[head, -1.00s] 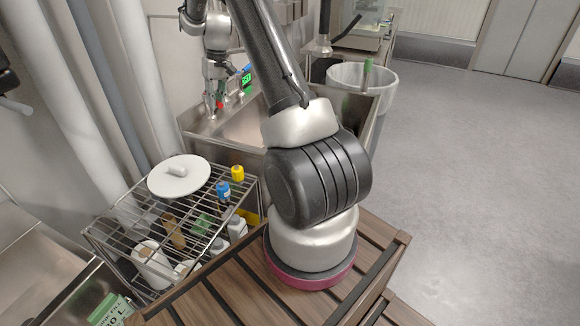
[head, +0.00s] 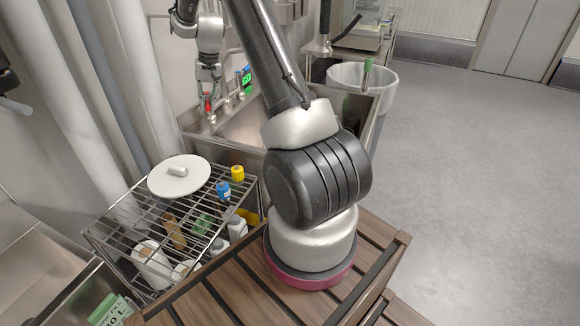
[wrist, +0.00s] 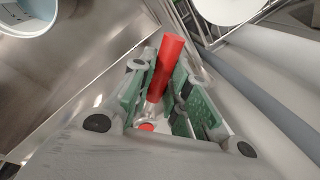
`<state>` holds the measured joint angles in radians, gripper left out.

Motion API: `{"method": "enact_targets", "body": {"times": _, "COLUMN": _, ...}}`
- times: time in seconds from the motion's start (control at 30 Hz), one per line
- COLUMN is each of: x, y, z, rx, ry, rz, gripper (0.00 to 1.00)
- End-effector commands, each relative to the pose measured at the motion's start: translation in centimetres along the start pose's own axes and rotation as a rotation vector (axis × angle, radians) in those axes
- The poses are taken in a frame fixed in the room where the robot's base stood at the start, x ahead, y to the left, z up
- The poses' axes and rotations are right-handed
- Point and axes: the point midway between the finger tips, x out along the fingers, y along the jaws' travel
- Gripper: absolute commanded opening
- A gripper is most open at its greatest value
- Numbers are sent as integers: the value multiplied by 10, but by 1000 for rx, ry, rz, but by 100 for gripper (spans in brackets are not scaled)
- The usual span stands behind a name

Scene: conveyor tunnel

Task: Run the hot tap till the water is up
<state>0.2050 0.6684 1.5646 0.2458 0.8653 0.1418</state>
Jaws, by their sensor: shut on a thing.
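The red tap lever (wrist: 168,62) stands between the green-padded fingers of my gripper (wrist: 165,95) in the wrist view, and the fingers are shut on it. In the head view my gripper (head: 207,98) is small at the back left corner of the steel sink (head: 240,128), with a bit of red at its tip. A small green display (head: 247,84) with blue above it sits just right of the gripper. Its reading is too small to make out. My arm hides part of the sink, and I cannot see whether water is running.
A wire rack (head: 128,225) with bottles and a white round lid (head: 179,175) stands left of the sink. A white bin (head: 345,76) is behind the sink. Pale pipes (head: 100,90) line the left wall. The floor at right is clear.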

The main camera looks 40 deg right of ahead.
Motion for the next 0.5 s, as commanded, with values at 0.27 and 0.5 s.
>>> {"method": "enact_targets", "body": {"times": 0.27, "x": 1, "y": -15, "z": -1, "rx": 164, "ry": 37, "rz": -3, "gripper": 0}}
{"method": "enact_targets", "body": {"times": 0.5, "x": 2, "y": -17, "z": -1, "rx": 187, "ry": 41, "rz": -3, "gripper": 0}}
